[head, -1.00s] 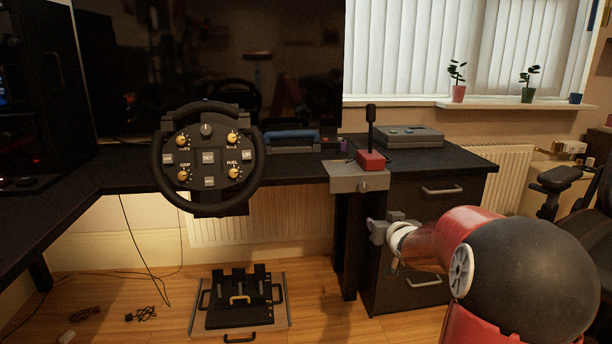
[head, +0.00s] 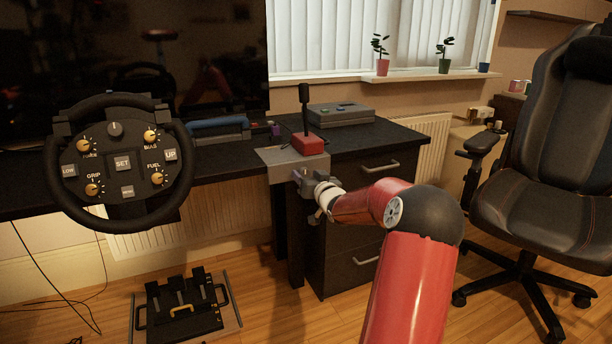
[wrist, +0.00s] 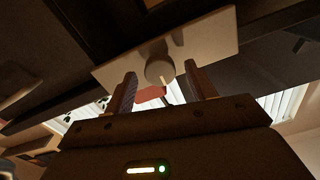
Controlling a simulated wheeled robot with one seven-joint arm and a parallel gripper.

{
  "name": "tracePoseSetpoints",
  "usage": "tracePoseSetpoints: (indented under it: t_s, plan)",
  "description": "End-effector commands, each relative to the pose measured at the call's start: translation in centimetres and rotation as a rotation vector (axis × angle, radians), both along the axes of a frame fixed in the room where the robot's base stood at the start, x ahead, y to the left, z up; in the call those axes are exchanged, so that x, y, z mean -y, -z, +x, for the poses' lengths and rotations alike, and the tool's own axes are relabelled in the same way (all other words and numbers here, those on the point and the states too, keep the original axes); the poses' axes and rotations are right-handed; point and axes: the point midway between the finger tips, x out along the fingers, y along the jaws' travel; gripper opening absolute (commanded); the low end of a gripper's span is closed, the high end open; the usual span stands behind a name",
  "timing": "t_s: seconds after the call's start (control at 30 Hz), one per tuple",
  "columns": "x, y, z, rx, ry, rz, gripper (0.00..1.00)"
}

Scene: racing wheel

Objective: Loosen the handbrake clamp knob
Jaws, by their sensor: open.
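The handbrake (head: 308,132) stands upright on the desk edge, with a red base and a black lever. A grey clamp plate (head: 262,157) holds it at the desk's front edge. In the wrist view the round grey clamp knob (wrist: 159,70) sits on the pale plate (wrist: 205,45). My gripper (wrist: 163,88) is open, with one finger on each side of the knob in that view; I cannot tell whether either touches it. In the head view my gripper (head: 305,180) is just below the clamp plate, and it hides the knob.
The racing wheel (head: 122,163) is at the left on the desk. Pedals (head: 180,305) lie on the floor below. Drawers (head: 345,225) stand behind my arm. An office chair (head: 545,170) is at the right. A grey case (head: 340,114) lies behind the handbrake.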

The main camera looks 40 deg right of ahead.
Motion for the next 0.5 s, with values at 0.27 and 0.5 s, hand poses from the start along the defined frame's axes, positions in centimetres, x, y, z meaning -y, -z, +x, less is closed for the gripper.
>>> tracePoseSetpoints:
  t_s: [0.27, 0.5]
  plan:
    - [0.12, 0.01, 0.73, -0.001, 0.0, 0.0, 0.56]
    - [0.12, 0.01, 0.71, -0.001, 0.0, 0.0, 0.36]
